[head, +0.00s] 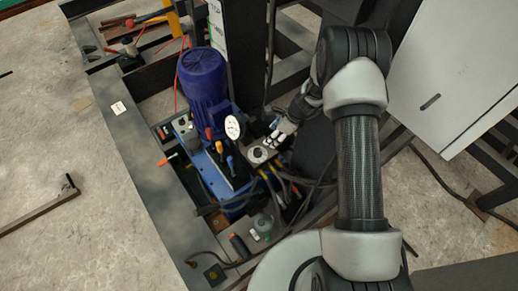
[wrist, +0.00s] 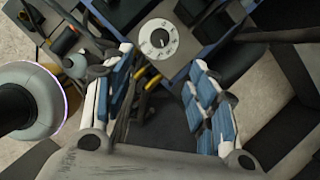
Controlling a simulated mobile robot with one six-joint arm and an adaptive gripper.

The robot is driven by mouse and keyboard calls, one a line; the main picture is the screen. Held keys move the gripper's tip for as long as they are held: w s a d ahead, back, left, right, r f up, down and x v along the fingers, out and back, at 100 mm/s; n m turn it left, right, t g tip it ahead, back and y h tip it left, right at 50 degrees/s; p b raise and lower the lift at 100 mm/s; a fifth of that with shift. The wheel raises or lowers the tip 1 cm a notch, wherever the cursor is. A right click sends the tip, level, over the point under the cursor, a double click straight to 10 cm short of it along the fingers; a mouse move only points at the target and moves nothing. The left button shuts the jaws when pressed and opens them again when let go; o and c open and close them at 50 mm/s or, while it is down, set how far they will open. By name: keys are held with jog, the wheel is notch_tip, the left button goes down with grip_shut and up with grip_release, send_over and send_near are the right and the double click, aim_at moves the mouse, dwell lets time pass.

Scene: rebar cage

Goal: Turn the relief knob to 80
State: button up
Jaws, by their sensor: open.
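The relief knob (wrist: 160,40) is a dark round knob on a white dial plate with marks around it. In the wrist view it lies at the top middle, beyond the gap between my fingertips. In the head view the knob (head: 257,153) sits on the grey block right of the blue unit. My gripper (wrist: 163,68) is open and empty, with a blue-padded finger on each side. In the head view my gripper (head: 282,133) is just up and right of the knob, apart from it. The numbers on the dial are too small to read.
A white pressure gauge (head: 232,127) and levers with coloured handles (head: 219,147) stand left of the knob. Hoses (head: 272,185) run just below it. A white cabinet (head: 455,65) stands at the right.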

aim_at(258, 151)
jog(key=b+x, duration=0.4)
jog(key=x, duration=1.2)
jog(key=shift+f+b, duration=0.2)
jog(key=shift+b, duration=0.15)
jog(key=shift+c, duration=0.3)
jog(key=c, duration=1)
jog(key=shift+n, duration=0.3)
